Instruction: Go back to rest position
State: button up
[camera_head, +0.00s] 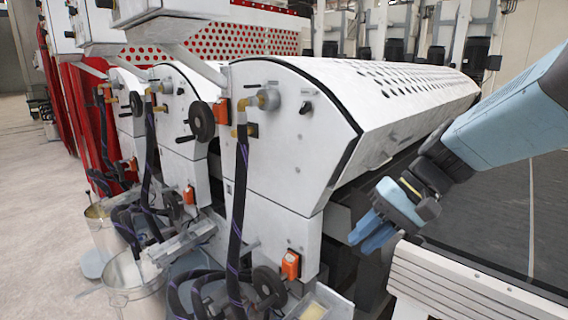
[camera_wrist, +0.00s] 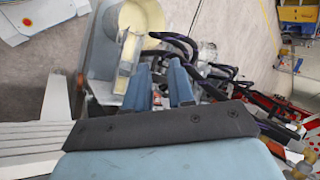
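My gripper (camera_head: 368,232) is at the right of the head view, in front of the end of the nearest white roller coater (camera_head: 285,135). It points down and to the left. In the wrist view its two blue fingers (camera_wrist: 157,75) stand apart, with a gap between them and nothing held. My blue arm reaches in from the right edge of the head view.
More coater units stand to the left, with handwheels (camera_head: 201,121), dark hoses (camera_head: 238,200) and metal buckets (camera_head: 132,280) below. A ribbed white ledge (camera_head: 460,290) lies below my gripper. Open floor (camera_head: 35,190) is at the far left.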

jog(key=s+d+r+n+t+h, duration=0.1)
jog(key=s+d+r+t+h, duration=0.2)
jog(key=d+r+t+h, duration=0.2)
jog(key=d+h, duration=0.2)
jog(key=d, duration=0.1)
jog(key=shift+d+r+t, duration=0.15)
jog(key=shift+r+t, duration=0.05)
jog(key=shift+t, duration=0.1)
jog(key=shift+o, duration=0.2)
dwell(1.4)
